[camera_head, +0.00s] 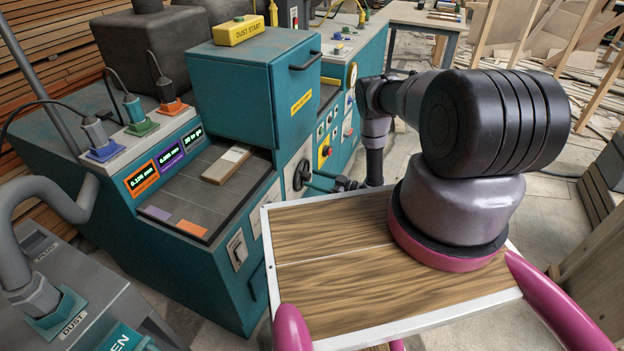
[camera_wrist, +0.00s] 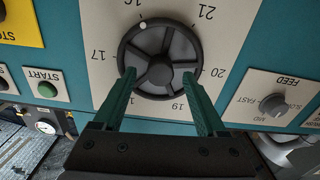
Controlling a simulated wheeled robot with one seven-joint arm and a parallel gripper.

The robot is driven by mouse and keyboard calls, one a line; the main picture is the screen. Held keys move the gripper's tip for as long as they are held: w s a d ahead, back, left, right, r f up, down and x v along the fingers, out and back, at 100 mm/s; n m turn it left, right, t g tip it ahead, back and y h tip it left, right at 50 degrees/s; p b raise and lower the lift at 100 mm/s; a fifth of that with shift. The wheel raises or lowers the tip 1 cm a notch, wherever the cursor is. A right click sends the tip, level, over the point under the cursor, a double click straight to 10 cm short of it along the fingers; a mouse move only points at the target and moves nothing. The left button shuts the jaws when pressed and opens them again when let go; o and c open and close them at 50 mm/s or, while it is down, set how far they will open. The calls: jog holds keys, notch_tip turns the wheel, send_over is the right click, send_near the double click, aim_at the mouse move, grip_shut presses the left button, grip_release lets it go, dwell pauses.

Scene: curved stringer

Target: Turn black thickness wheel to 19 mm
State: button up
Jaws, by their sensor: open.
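The black thickness wheel (camera_wrist: 160,64) is a spoked handwheel on a pale dial plate (camera_wrist: 104,72) in the wrist view. Numbers 17, 19, 20 and 21 are readable around it; one at the top left is cut off. A pale dot sits on the wheel's upper-left rim, between 17 and 21, near the cut-off number. My gripper (camera_wrist: 159,76) is open, its green fingers reaching to the wheel's lower left and lower right sides. I cannot tell whether they touch it. In the head view the wheel (camera_head: 301,174) is on the teal machine's side, with my gripper (camera_head: 313,180) in front.
A FEED knob (camera_wrist: 273,104) is right of the wheel, and a green START button (camera_wrist: 47,89) is left. The teal machine (camera_head: 240,85) carries a board (camera_head: 227,163) on its bed and lit displays (camera_head: 168,160). Grey dust ducting (camera_head: 40,190) stands at left.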

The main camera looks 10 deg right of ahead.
jog(key=shift+x, duration=0.8)
grip_shut()
